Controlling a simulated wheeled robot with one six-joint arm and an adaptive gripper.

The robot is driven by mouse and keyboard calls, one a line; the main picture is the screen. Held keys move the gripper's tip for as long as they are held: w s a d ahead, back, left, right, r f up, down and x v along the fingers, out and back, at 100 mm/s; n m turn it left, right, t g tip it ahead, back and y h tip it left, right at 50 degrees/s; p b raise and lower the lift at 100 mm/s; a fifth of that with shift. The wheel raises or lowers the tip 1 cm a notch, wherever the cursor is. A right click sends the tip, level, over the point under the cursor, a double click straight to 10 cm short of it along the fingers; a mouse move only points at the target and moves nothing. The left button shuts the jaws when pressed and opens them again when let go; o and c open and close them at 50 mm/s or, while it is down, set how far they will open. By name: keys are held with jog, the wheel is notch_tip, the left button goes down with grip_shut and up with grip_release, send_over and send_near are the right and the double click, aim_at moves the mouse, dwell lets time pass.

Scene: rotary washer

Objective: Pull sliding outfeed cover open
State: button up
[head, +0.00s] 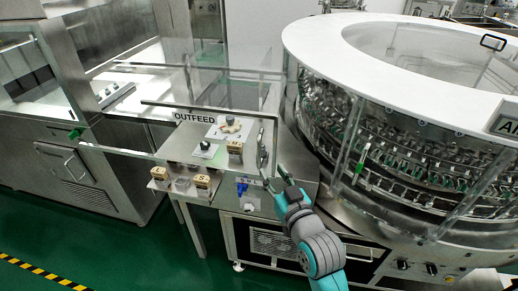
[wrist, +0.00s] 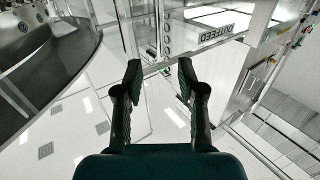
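The outfeed cover is a clear panel box with a dark-edged top and an OUTFEED label (head: 195,117), left of the round washer in the head view. The label also shows in the wrist view (wrist: 216,34). An upright metal handle-like bar (head: 262,148) stands at the cover's right end. A metal strip with round holes (wrist: 167,35) shows ahead of the fingers in the wrist view. My gripper (head: 276,177) is just below and right of the bar. In the wrist view my gripper (wrist: 159,68) has its fingers apart with nothing clearly held. Contact with the bar cannot be told.
The washer with a white ring top (head: 330,40) stands close on the right. Several small labelled blocks (head: 203,185) and a dark knob (head: 205,145) sit around the outfeed table. A steel cabinet (head: 70,165) is at left. Green floor (head: 130,245) is clear in front.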

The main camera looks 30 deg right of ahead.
aim_at(260, 150)
jog(key=w, duration=0.3)
jog(key=w+d, duration=0.1)
jog(key=w, duration=0.7)
jog(key=shift+d+r, duration=0.1)
jog(key=shift+d, duration=0.2)
grip_shut()
